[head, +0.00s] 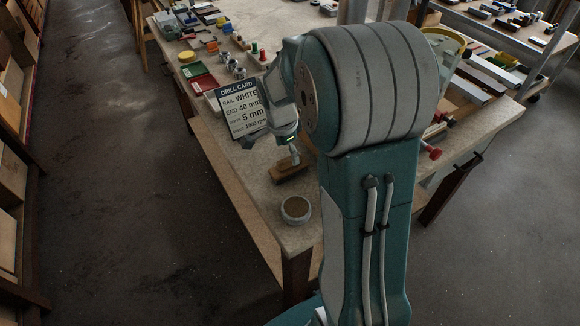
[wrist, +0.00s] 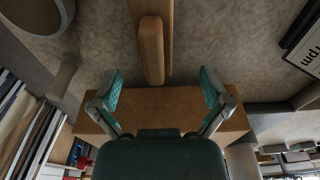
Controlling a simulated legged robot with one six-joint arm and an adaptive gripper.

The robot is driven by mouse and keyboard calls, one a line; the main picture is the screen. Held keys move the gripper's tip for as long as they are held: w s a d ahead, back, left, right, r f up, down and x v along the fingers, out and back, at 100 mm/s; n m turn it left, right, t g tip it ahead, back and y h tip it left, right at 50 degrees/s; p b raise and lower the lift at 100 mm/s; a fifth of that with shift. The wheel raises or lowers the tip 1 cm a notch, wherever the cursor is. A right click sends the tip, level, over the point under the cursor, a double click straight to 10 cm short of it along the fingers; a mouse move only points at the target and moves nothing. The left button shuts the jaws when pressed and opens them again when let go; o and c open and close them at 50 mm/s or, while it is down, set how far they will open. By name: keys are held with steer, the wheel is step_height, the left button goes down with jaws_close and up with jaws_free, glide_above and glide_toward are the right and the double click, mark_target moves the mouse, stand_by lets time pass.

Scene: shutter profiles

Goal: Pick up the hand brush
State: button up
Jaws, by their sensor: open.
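What looks like the hand brush, a long brown wooden piece (head: 289,172), lies on the workbench near its left edge in the head view. In the wrist view its wooden body (wrist: 152,48) runs up and down the picture, near the middle. No bristles can be made out. My gripper (wrist: 160,92) is open and empty, with one teal-padded finger on each side of the brush's line. The brush's lower end shows just beyond the fingertips, and I see no contact. In the head view my arm hides part of the bench.
A small round dish (head: 296,210) stands near the bench (head: 309,232) corner and shows in the wrist view (wrist: 38,14). A drill card (head: 238,112) stands on the brush's other side. Small parts and trays (head: 198,78) crowd the far bench. Floor to the left is clear.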

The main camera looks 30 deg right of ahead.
mark_target(289, 158)
steer(key=f, duration=0.4)
steer(key=shift+s+d, duration=0.1)
steer(key=shift+s, duration=0.2)
steer(key=shift+f, duration=0.3)
steer(key=shift+d, duration=0.1)
steer(key=shift+f, duration=0.1)
steer(key=c, duration=1.3)
